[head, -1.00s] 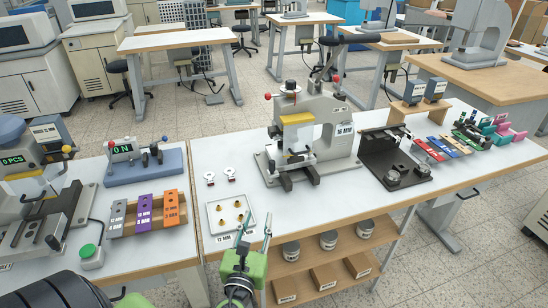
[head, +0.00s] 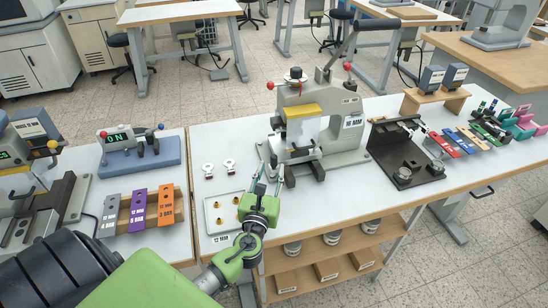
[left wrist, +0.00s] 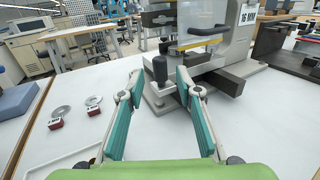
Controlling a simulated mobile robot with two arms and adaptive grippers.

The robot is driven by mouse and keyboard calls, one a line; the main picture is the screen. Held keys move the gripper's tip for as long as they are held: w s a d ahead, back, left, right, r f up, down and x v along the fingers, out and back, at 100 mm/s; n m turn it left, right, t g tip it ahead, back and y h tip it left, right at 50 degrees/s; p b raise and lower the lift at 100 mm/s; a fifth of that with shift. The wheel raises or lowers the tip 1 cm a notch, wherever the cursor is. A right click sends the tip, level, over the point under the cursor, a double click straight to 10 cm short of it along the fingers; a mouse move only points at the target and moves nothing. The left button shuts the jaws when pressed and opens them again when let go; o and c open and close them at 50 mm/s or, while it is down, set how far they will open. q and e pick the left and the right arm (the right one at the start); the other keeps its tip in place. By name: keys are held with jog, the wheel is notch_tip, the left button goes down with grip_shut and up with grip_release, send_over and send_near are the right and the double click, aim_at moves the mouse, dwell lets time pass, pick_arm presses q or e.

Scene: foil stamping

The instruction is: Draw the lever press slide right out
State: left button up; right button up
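The grey lever press (head: 341,106) stands on the white bench with a yellow-topped clear guard (head: 303,110) at its front and a label ending in MM on its side. Dark bars of its slide (head: 290,176) stick out at the front below the guard. In the left wrist view an upright black knob (left wrist: 160,68) stands at the slide's front, beside a dark bar (left wrist: 226,84). My left gripper (head: 270,172) is open in front of the press. Its teal-padded fingers (left wrist: 160,88) point at the knob, which lies between and just beyond the tips; contact is not clear. My right gripper is out of view.
A tray (head: 213,222) with small brass pieces and two ring-shaped tags (head: 229,164) lie left of the press. A black fixture (head: 384,154) stands to its right. Coloured blocks (head: 165,205) sit on the left bench. Shelves with jars are under the bench edge.

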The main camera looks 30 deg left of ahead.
aim_at(273, 163)
pick_arm(q)
jog(key=x, duration=0.4)
jog(key=shift+w+a, duration=0.2)
jog(key=shift+w, duration=0.25)
grip_shut()
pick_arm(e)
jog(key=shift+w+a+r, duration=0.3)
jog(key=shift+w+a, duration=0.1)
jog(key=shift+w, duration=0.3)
